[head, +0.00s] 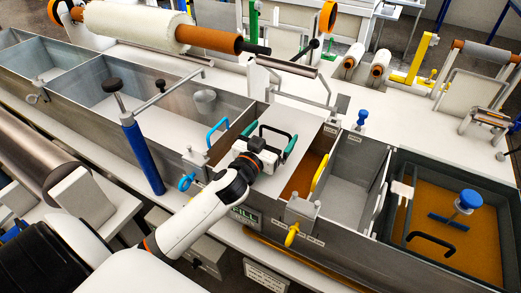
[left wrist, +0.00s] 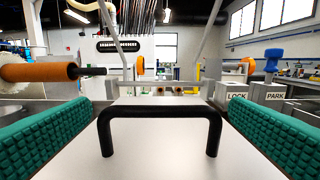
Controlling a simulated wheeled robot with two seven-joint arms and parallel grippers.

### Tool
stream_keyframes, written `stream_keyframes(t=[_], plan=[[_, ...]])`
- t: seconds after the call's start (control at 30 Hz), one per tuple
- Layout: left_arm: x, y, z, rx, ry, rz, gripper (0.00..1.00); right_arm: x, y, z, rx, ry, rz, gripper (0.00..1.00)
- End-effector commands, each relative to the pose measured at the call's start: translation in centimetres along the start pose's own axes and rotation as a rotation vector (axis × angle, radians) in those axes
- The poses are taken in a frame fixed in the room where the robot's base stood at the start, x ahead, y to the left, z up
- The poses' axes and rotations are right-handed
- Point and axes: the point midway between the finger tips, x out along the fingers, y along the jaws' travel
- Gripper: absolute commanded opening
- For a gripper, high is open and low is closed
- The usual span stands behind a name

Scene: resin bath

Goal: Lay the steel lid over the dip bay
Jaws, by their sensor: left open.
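The steel lid (head: 291,117) is a flat pale plate with a black bar handle (head: 276,129). It lies across the middle of the trough, over a bay with a brown-orange inside (head: 303,174); strips of that inside show beside the lid, mostly on its right. My left gripper (head: 270,138) is open, its green pads on either side of the handle and apart from it. In the left wrist view the handle (left wrist: 160,110) stands between the pads, over the bare lid (left wrist: 160,168). Whether the lid rests on the bay's rims is hidden. My right gripper is not in view.
A blue handle (head: 217,130) stands just left of the lid. A yellow handle (head: 320,172) and an empty grey bay (head: 351,170) are on the right. Further right is an amber bath (head: 475,262) with a blue-knobbed tool (head: 468,201). An orange-ended roller (head: 210,38) lies behind.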

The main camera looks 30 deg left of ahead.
Motion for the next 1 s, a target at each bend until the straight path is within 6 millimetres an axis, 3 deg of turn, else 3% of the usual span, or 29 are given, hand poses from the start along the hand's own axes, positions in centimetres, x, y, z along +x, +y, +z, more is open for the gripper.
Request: stream_keyframes(t=[0.2, 0.4, 1.0], plan=[[-4.8, 0.0, -0.4, -0.002, 0.003, 0.000, 1.00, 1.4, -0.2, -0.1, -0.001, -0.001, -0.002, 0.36], [-7.3, 0.0, -0.2, -0.001, 0.001, 0.001, 1.00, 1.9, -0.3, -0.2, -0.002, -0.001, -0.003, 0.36], [-7.8, 0.0, 0.0, 0.000, 0.000, 0.001, 1.00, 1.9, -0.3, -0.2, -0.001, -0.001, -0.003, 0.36]])
